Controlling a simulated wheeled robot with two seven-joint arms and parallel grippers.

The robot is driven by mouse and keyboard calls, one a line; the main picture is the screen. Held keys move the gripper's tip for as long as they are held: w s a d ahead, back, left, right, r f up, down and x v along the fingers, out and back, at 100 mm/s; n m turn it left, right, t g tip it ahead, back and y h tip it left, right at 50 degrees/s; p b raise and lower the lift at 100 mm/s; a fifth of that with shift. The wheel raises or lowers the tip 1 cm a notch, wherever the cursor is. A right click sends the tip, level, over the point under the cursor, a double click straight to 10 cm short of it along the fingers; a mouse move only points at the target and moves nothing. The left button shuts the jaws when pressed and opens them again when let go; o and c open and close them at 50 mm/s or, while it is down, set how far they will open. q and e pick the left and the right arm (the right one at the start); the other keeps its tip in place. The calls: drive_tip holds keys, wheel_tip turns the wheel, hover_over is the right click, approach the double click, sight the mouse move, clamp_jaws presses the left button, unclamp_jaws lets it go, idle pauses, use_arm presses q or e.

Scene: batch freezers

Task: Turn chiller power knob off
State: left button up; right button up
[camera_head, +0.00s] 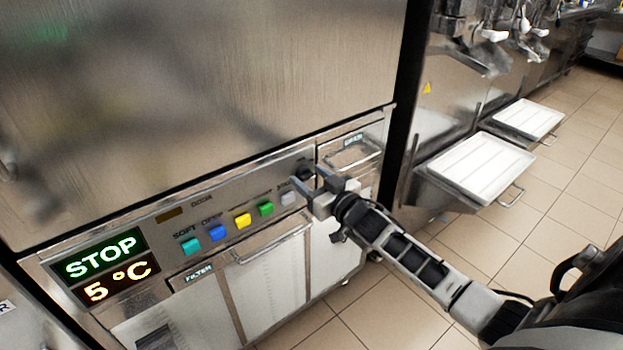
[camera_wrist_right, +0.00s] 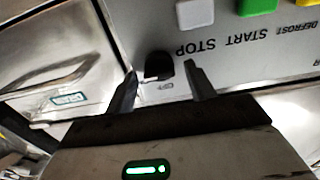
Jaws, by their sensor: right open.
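The chiller's control panel (camera_head: 215,222) runs along the front of the steel cabinet, with a lit display (camera_head: 105,268) reading STOP and 5 °C. The black power knob (camera_wrist_right: 158,66) shows in the right wrist view, between the two fingers. In the head view the knob is mostly hidden behind my right gripper (camera_head: 312,188). My right gripper (camera_wrist_right: 160,85) is open, with one finger on each side of the knob. I cannot tell whether the fingers touch it. My left gripper is in neither view.
Several coloured buttons, including a green one (camera_head: 266,209) and a yellow one (camera_head: 243,221), lie left of the knob. A drawer handle (camera_head: 272,245) sticks out below the panel. Freezers with white trays (camera_head: 475,168) stand at the right. Tiled floor (camera_head: 400,310) is open in front.

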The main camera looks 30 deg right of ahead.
drive_tip(key=c, duration=1)
drive_tip(key=shift+o, duration=0.2)
drive_tip(key=shift+n, duration=0.3)
drive_tip(key=n, duration=0.4)
drive_tip(key=shift+a+p, duration=0.1)
drive_tip(key=shift+p, duration=0.2)
drive_tip(key=n, duration=0.5)
drive_tip(key=shift+f, duration=0.1)
drive_tip(key=n+b, duration=0.1)
drive_tip(key=n, duration=0.3)
drive_tip(key=shift+a+f, duration=0.1)
drive_tip(key=shift+n+b, duration=0.5)
drive_tip(key=shift+n, duration=1.7)
